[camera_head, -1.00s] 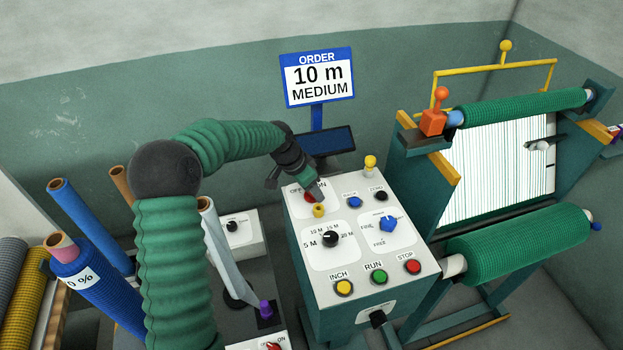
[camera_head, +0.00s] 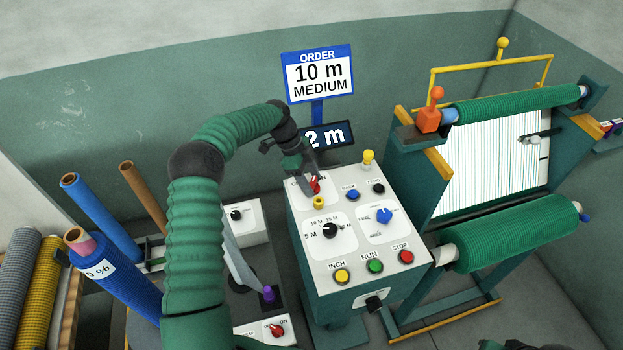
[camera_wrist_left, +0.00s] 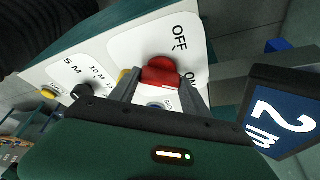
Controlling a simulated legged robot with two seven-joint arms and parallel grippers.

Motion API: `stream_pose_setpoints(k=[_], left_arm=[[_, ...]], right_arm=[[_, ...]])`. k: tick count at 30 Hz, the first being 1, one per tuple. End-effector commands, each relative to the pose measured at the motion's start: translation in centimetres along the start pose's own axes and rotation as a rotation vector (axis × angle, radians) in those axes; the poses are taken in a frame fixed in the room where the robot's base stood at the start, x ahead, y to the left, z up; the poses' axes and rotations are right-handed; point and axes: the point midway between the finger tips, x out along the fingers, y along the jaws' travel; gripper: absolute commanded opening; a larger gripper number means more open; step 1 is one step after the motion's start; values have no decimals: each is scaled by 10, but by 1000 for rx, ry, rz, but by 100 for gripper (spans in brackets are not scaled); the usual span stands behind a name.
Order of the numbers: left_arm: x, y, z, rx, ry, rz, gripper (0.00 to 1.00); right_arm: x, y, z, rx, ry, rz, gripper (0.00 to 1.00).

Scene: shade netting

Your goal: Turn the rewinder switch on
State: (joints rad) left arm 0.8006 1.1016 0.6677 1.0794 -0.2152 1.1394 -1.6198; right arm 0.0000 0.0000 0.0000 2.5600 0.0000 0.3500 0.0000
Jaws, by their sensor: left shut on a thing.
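The rewinder switch (camera_head: 316,187) is a red knob on the white top panel of the control console (camera_head: 300,252), with OFF and ON labels beside it. In the left wrist view the red switch (camera_wrist_left: 160,74) sits between the two fingers and its handle points toward the ON label. My left gripper (camera_head: 311,178) reaches down from behind and is shut on the switch. The small display (camera_head: 327,136) behind the console is lit and reads 2 m.
The panel also carries a yellow knob (camera_head: 319,203) close to the switch, a black length dial (camera_head: 330,230), a blue selector (camera_head: 384,215) and INCH, RUN and STOP buttons. The green net roller frame (camera_head: 440,180) stands to the right. Net rolls stand at the left.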

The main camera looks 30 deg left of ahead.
Motion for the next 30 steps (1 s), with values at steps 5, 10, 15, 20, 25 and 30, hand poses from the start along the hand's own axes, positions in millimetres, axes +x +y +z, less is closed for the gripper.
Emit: stream_pose_setpoints(k=[5,10,15,20,25,30], left_arm=[[-1,-2,2,100,-4,39,14],[-1,-2,2,166,-4,66,14],[-2,-3,2,201,-5,79,14],[-2,-3,2,212,-6,81,14],[-2,-4,2,213,-6,80,14],[-3,-4,2,213,-6,79,58]], right_arm=[[-1,0,0,0,0,0,36],[-2,0,0,0,0,0,36],[-2,0,0,0,0,0,36],[-2,0,0,0,0,0,36],[-2,0,0,0,0,0,36],[-2,0,0,0,0,0,36]])
